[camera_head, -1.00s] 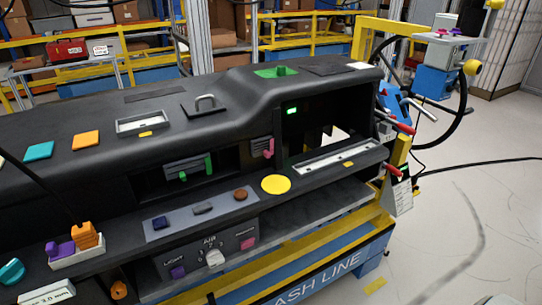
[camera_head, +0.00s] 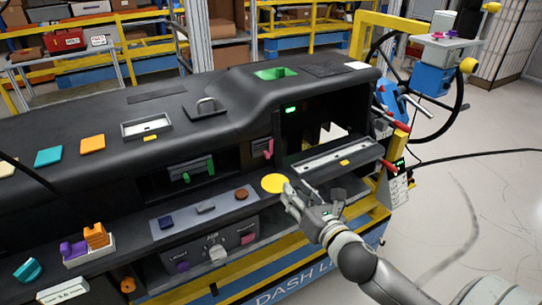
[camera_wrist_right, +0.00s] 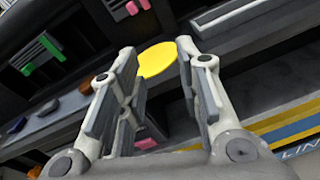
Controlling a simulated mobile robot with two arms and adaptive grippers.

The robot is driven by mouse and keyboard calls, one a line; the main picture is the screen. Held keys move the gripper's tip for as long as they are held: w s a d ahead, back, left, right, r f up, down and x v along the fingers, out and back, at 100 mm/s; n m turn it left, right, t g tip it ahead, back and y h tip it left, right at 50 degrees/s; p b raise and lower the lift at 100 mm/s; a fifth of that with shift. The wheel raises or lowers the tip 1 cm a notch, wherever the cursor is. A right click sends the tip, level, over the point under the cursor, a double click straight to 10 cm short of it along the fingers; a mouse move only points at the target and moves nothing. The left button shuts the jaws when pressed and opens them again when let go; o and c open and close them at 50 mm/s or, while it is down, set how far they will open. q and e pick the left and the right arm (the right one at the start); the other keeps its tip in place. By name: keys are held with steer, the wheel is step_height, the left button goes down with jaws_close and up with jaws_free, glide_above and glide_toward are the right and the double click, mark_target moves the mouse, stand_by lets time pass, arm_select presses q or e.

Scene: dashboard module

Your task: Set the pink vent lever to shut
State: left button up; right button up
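The pink vent lever (camera_head: 268,147) sits on the right-hand dark vent (camera_head: 256,149) in the dashboard's front face. My left gripper is not in view.
A yellow disc (camera_head: 274,183) lies on the ledge just beyond my right fingers. The left vent has a green lever (camera_head: 186,177). Knobs, including a pink one (camera_head: 248,238), sit on the lower panel. An open compartment with a pale slotted strip (camera_head: 335,153) is at right.

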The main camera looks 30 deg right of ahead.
mark_target(268, 156)
steer(key=w+r+n+p, duration=0.1)
steer(key=w, duration=0.2)
steer(key=w+r+n, duration=0.1)
steer(key=w, duration=0.3)
steer(key=w+a+r+n+t+p, duration=0.1)
steer(key=w+r, duration=0.1)
steer(key=w, duration=0.2)
steer(key=shift+w+n+y+p, duration=0.1)
steer(key=shift+n+y+p, duration=0.2)
steer(key=shift+y, duration=0.1)
jaws_close()
